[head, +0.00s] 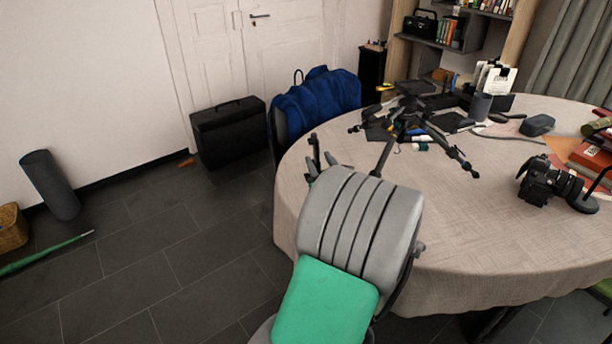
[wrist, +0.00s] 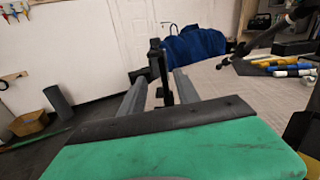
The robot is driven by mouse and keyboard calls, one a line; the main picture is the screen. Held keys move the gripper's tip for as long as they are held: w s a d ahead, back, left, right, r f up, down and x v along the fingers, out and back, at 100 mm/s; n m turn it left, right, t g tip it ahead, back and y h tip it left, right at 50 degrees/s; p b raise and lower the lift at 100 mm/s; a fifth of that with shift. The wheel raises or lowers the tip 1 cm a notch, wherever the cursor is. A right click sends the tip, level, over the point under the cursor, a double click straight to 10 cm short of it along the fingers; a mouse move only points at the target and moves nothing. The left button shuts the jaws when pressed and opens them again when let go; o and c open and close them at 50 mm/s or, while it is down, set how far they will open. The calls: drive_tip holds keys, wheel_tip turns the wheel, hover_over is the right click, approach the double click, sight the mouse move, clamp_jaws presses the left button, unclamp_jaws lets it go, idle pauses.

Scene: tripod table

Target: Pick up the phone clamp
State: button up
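The phone clamp (wrist: 160,66) is a slim black upright piece with a short arm jutting left at mid height. In the head view the phone clamp (head: 315,149) stands at the table's left edge, just past my fingertips. My gripper (head: 322,166) reaches over that edge, its back hiding part of the table. In the wrist view my gripper (wrist: 161,84) has its two grey fingers apart, with the clamp upright between and beyond them. Contact with either finger is not clear. The clamp's foot is hidden.
The round table (head: 460,235) has a beige cloth. A black tripod (head: 413,103) lies spread near the back, one leg reaching toward my gripper. A camera (head: 546,183) sits at right. A blue-draped chair (head: 318,100) stands behind the edge. The table's middle front is clear.

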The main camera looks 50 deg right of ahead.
sight(314, 147)
drive_tip(key=shift+w+d+f+m, duration=0.15)
drive_tip(key=shift+d+f+m, duration=0.2)
drive_tip(key=shift+f, duration=0.15)
drive_tip(key=shift+w+d+h, duration=0.1)
drive_tip(key=shift+d+h, duration=0.15)
drive_tip(key=shift+h, duration=0.05)
drive_tip(key=b+x, duration=0.1)
drive_tip(key=x, duration=0.6)
drive_tip(key=shift+w+d+r, duration=0.1)
drive_tip(key=shift+w+r, duration=0.05)
drive_tip(key=shift+w, duration=0.05)
drive_tip(key=shift+c, duration=0.4)
clamp_jaws()
